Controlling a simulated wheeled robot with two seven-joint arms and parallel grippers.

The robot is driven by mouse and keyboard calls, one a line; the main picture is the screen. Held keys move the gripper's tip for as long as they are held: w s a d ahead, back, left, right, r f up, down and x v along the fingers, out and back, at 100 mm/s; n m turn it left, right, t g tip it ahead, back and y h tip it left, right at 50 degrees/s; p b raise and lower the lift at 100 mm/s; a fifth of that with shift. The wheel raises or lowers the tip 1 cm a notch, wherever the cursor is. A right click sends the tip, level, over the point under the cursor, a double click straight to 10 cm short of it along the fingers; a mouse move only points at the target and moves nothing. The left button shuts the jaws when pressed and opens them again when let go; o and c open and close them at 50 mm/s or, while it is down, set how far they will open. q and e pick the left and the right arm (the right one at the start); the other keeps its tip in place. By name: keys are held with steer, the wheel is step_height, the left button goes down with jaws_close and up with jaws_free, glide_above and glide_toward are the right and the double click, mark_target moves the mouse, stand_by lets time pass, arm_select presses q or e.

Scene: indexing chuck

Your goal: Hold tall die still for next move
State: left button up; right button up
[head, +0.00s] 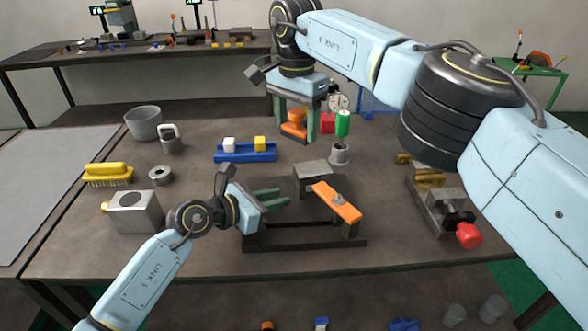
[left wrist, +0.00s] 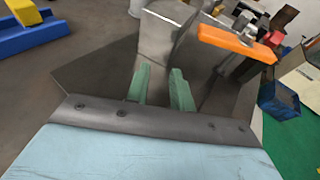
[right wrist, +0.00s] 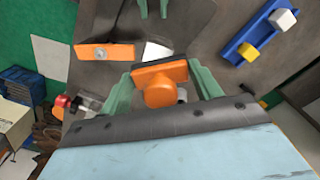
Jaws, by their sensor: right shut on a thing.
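My right gripper (head: 295,135) is shut on an orange piece (head: 293,125), held in the air over the back of the table. In the right wrist view the piece (right wrist: 160,85) shows a flat plate and a round stub between the two green fingers. It is the likeliest tall die, but no mark confirms this. My left gripper (head: 286,197) is low at the front, its green fingers a little apart with nothing visible between them. Its tips point at a grey metal block (head: 316,176) on the dark base plate (head: 290,240); whether they touch it is unclear.
An orange bar (head: 334,203) with a knob sits over the base plate. A blue rail (head: 245,155) holds a white and a yellow cube. A green cylinder (head: 343,124) tops a small stand. A yellow brush (head: 108,174) and a red-knobbed vise (head: 440,208) flank them.

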arm_select(q)
steer(key=shift+a, duration=0.15)
steer(key=v, duration=1.1)
steer(key=shift+s+a+r, duration=0.15)
steer(key=shift+s+r, duration=0.05)
steer(key=shift+s, duration=0.15)
